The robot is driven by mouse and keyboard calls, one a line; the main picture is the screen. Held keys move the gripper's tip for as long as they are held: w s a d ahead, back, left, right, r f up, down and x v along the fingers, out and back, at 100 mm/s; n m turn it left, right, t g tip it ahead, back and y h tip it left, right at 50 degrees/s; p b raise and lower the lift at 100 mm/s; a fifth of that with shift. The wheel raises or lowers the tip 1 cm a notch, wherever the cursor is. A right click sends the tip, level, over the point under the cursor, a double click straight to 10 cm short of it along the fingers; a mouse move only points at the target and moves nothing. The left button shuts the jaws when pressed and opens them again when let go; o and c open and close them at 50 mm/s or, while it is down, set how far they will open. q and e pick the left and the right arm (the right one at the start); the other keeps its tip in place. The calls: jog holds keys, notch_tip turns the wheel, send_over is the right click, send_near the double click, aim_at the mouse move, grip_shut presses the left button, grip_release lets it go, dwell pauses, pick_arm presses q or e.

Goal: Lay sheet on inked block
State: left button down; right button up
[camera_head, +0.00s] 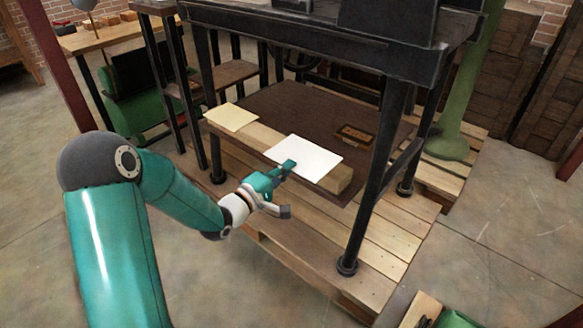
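A white sheet (308,157) lies flat near the right end of a pale wooden beam (264,139), reaching past it over the dark brown board. A cream sheet (231,118) lies on the beam's left end. A small brown block with a lighter rim (355,134) sits on the board behind and right of the white sheet; it may be the inked block. My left gripper (287,189) is at the white sheet's front edge with its fingers apart. Its upper finger overlaps the sheet's near-left corner; I cannot tell whether it touches. My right gripper is out of view.
The dark board (300,99) lies under a black metal press frame (380,165) whose legs stand around the work area. A slatted wooden platform (385,245) is below. A green column (465,85) rises at the right. Bare floor (490,240) is at the right.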

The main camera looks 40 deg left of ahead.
pick_arm(q)
jog(key=s+a+b, duration=0.1)
jog(key=s+b, duration=0.8)
jog(key=s, duration=0.6)
dwell(0.4)
jog(key=shift+a, duration=0.1)
